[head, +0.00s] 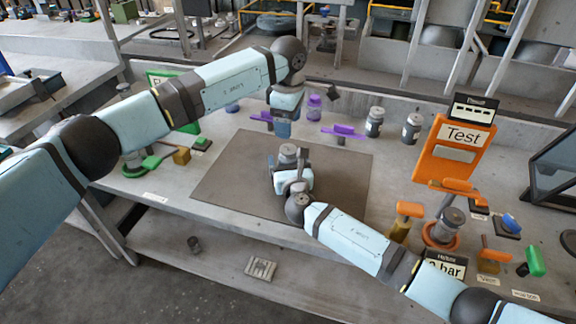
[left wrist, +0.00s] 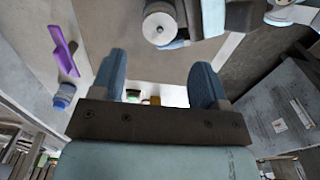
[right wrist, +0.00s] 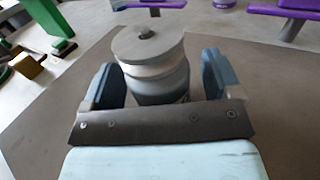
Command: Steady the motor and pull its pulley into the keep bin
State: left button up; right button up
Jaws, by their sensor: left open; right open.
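The motor (right wrist: 160,85) stands upright on the dark mat, a grey cylinder with a flat disc-shaped pulley (right wrist: 147,42) and a short shaft end on top. In the head view the pulley end (head: 288,150) shows just above my right gripper (head: 290,168). My right gripper is open, with one finger on each side of the motor; contact cannot be told. My left gripper (head: 283,130) is open and empty, higher up near the motor's far side. In the left wrist view the pulley (left wrist: 160,24) lies beyond its fingers. I cannot tell which container is the keep bin.
The mat (head: 225,180) is otherwise bare. Purple fixtures (head: 343,131) and grey canisters (head: 375,122) stand behind it. Green fixtures (head: 150,162) are at left. An orange Test panel (head: 452,150) and orange-handled items (head: 408,210) are at right. A lower shelf (head: 215,262) holds small parts.

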aim_at(288, 148)
jog(key=shift+w, duration=0.15)
jog(key=shift+c, duration=0.2)
pick_arm(q)
jog(key=shift+c, duration=0.5)
pick_arm(e)
jog(key=c, duration=1.3)
pick_arm(q)
jog(key=shift+a, duration=0.1)
jog(key=shift+c, duration=0.7)
pick_arm(e)
jog(key=shift+c, duration=0.2)
pick_arm(q)
jog(key=shift+s+a+r+n+h, duration=0.1)
jog(key=shift+s+a+n+h, duration=0.1)
jog(key=shift+n+h, duration=0.25)
jog(key=shift+s+a+r+n+h, duration=0.1)
jog(key=shift+a+n+h, duration=0.15)
jog(key=shift+n, duration=0.3)
jog(key=s+a+r+n+t+h, duration=0.1)
jog(key=a+r+n+h, duration=0.2)
jog(key=n, duration=0.2)
jog(key=x, duration=1.1)
jog(key=shift+w+a+f, duration=0.15)
jog(key=shift+w+f, duration=0.2)
jog(key=shift+f, duration=0.1)
